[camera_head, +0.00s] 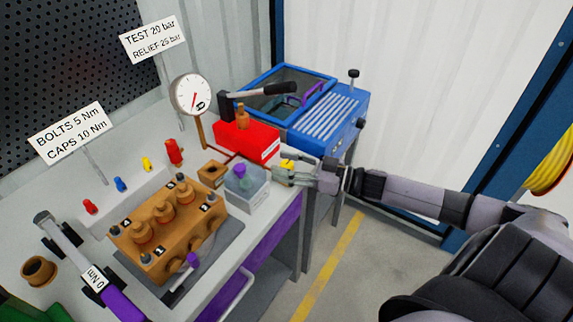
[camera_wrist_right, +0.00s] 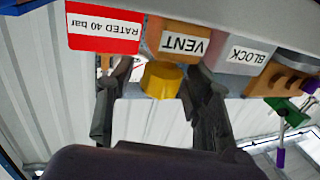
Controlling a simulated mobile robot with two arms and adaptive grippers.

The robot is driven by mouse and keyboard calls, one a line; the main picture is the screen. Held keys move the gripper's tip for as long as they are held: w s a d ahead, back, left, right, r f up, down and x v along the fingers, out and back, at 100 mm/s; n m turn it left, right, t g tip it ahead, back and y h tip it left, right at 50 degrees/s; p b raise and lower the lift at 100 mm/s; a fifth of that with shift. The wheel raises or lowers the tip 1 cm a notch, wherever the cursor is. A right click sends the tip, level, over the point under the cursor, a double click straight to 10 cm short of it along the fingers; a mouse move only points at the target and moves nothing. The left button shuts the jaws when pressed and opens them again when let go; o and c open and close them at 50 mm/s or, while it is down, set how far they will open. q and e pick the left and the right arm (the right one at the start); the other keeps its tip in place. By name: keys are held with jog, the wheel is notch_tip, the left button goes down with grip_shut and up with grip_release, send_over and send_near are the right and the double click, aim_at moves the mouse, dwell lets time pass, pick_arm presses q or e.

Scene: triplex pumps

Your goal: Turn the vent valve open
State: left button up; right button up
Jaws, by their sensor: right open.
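The vent valve shows in the right wrist view as a yellow knob (camera_wrist_right: 161,79) on an orange-brown block (camera_wrist_right: 168,42) labelled VENT, upside down in that picture. In the head view a bit of the yellow knob (camera_head: 287,164) shows beside the red hand pump. My right gripper (camera_head: 284,172) is open at the bench's right edge, its fingers partly covering the valve. In the right wrist view its two dark fingers (camera_wrist_right: 154,88) stand on either side of the knob, with gaps between. My left gripper is not in view.
The red hand pump (camera_head: 246,141), labelled RATED 40 bar (camera_wrist_right: 104,30), and a grey BLOCK part (camera_wrist_right: 243,57) flank the valve. A clear box (camera_head: 248,195) and the orange-brown pump block (camera_head: 165,245) stand nearby. A blue cart (camera_head: 330,118) stands behind. The floor at right is clear.

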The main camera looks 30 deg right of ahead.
jog(key=v, duration=1.2)
jog(key=shift+d, duration=0.1)
dwell(0.6)
